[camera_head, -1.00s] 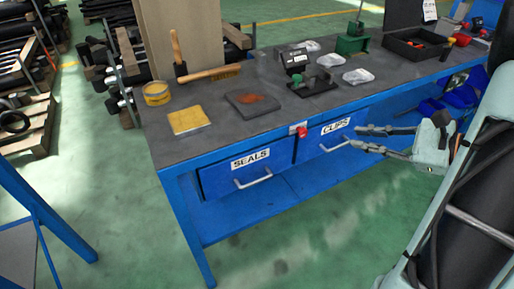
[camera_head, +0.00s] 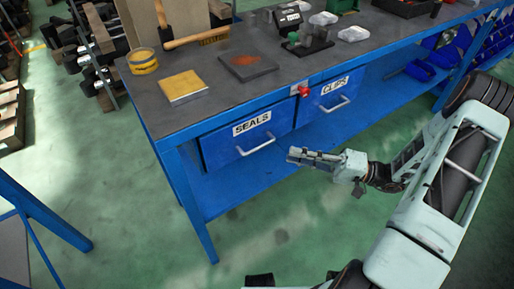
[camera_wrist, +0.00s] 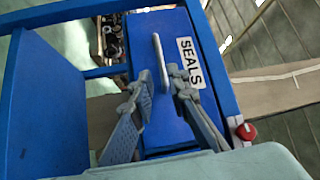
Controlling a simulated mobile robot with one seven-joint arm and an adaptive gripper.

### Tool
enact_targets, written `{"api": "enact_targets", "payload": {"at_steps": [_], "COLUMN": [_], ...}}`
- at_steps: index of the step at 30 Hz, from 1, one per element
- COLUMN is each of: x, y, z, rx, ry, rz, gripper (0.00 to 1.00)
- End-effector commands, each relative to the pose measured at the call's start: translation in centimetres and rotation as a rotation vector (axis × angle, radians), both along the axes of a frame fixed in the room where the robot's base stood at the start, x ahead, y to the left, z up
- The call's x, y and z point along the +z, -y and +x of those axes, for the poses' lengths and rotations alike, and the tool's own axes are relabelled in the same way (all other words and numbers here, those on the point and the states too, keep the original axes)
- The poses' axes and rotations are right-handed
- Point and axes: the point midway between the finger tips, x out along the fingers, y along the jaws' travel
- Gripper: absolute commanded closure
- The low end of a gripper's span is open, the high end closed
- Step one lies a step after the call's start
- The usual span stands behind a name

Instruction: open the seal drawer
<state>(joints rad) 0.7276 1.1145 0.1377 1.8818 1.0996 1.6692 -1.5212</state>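The seal drawer (camera_head: 222,151) is a blue drawer labelled SEALS under the left part of the bench top, and it looks closed. Its pale bar handle (camera_head: 256,144) is on the front. My gripper (camera_head: 291,156) is to the right of the handle in the head view, in front of the bench. In the wrist view, the seal drawer's front (camera_wrist: 180,130) and handle (camera_wrist: 160,62) show ahead. My gripper (camera_wrist: 161,82) is open there, its two fingers on either side of the handle's line. I cannot tell the depth gap; nothing appears held.
The CLIPS drawer (camera_head: 325,103) is to the right, with a red knob (camera_head: 304,91) between the drawers. The workbench top (camera_head: 215,109) holds a yellow pad, a dark plate and a hammer. A blue frame (camera_head: 45,218) stands at left. Green floor is clear in front.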

Motion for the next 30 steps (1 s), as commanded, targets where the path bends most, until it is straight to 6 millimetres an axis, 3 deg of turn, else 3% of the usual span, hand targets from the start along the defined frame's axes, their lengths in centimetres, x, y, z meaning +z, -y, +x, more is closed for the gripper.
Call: {"api": "enact_targets", "payload": {"at_steps": [18, 30], "x": [1.3, 1.5], "y": [-9.4, -10.4], "z": [1.7, 1.9], "rx": [0.003, 0.001], "ry": [0.000, -0.001], "rz": [0.000, -0.001], "gripper": [0.85, 0.85]}}
